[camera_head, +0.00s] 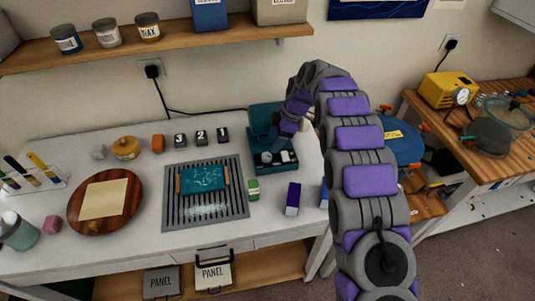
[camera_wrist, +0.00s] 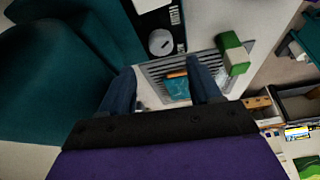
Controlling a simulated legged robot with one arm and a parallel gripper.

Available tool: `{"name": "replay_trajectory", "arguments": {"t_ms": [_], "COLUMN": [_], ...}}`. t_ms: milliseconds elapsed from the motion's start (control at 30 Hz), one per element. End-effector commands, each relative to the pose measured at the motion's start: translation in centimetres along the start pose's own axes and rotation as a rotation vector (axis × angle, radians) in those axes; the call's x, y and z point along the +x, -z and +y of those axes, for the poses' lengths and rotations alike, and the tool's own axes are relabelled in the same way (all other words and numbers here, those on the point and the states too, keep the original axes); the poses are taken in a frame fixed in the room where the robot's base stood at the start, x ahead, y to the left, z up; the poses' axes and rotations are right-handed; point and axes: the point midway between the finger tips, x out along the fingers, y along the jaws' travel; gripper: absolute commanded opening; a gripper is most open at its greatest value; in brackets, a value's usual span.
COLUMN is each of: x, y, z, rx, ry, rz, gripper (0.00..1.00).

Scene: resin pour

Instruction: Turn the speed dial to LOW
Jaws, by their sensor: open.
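The teal machine (camera_head: 262,120) stands at the back right of the white table, with a dark control panel on its base. It fills the left of the wrist view (camera_wrist: 40,85). A round pale grey dial (camera_wrist: 160,42) with a dark slot mark sits on the panel. It looks like the speed dial, but I cannot read its setting. My gripper (camera_wrist: 162,68) is open and empty, its two dark blue fingers apart, with the dial beyond the fingertips in the picture. In the head view my gripper (camera_head: 288,122) is in front of the machine and partly hides it.
A grey slatted rack (camera_head: 205,219) with a teal panel (camera_head: 203,178) lies beside the machine. A green block (camera_head: 253,189) and a purple block (camera_head: 292,199) stand near it. A wooden shelf (camera_head: 180,38) hangs above. Free white tabletop lies at the front.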

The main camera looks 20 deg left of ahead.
Motion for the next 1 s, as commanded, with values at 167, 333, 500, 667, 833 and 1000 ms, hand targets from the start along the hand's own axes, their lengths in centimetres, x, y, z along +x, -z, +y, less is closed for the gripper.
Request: {"name": "replay_trajectory", "arguments": {"t_ms": [167,333,500,667,833,1000], "x": [3.6,5.9,7.0,7.2,7.2,7.2], "y": [-0.2,-0.1,-0.1,0.0,-0.1,-0.1], "z": [-0.1,0.0,0.0,0.0,0.0,0.0], "rx": [0.000,0.000,0.000,0.001,0.001,0.001], "ry": [0.003,0.000,0.000,-0.001,-0.001,-0.001], "rz": [0.001,0.001,0.000,0.000,0.000,0.000], "gripper": [0.63,0.63,0.63,0.63,0.62,0.46]}}
